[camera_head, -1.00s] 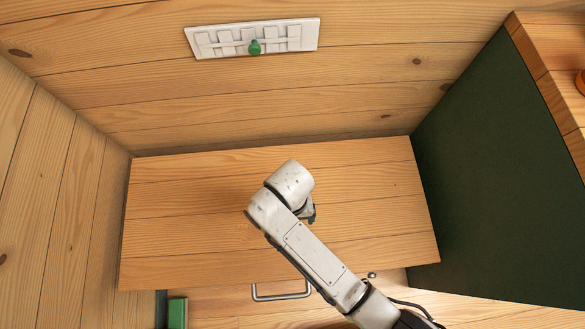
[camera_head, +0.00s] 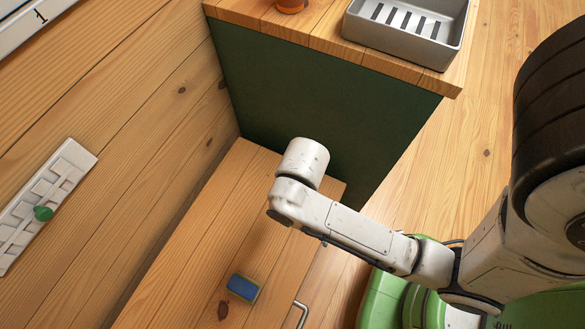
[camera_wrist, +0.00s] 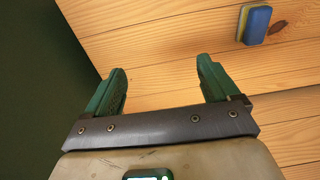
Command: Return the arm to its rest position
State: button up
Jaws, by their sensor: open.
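My gripper shows in the wrist view (camera_wrist: 160,92), with its two green fingers spread apart and nothing between them. It hangs over the wooden bench top (camera_head: 195,225), near the dark green panel. In the head view my white arm reaches in from the right and hides the gripper's fingers. The arm is bent and extended out over the bench.
A blue and yellow sponge-like block (camera_head: 243,288) lies on the bench top, apart from the gripper. A dark green cabinet side (camera_head: 300,105) stands close behind the arm. A grey slotted tray (camera_head: 392,48) sits on its wooden top. A green-knobbed white panel (camera_head: 45,205) is on the wall.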

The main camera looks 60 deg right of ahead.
jog(key=s+d+r, duration=0.1)
jog(key=s+d, duration=0.1)
jog(key=shift+d+r, duration=0.35)
jog(key=shift+d, duration=0.05)
notch_tip(320, 180, up, 8)
jog(key=p, duration=0.7)
jog(key=shift+f+p, duration=0.2)
jog(key=shift+p, duration=0.1)
